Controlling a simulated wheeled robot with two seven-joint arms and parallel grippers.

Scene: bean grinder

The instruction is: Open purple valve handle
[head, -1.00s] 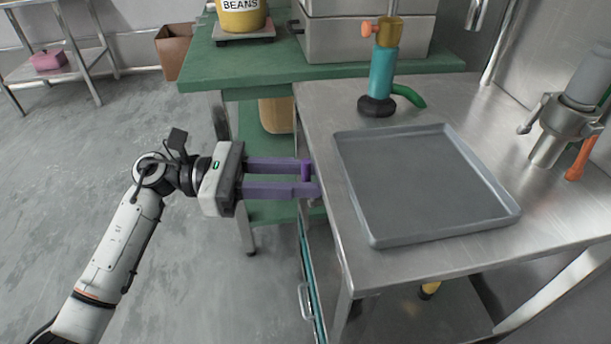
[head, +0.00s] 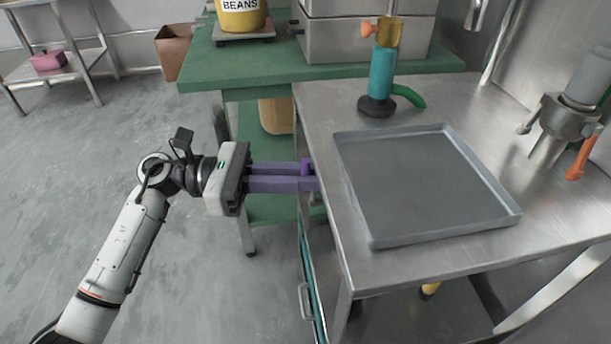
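The rest of the valve is hidden. My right gripper is not in view.
A green table (head: 200,75) stands behind. Open floor lies left.

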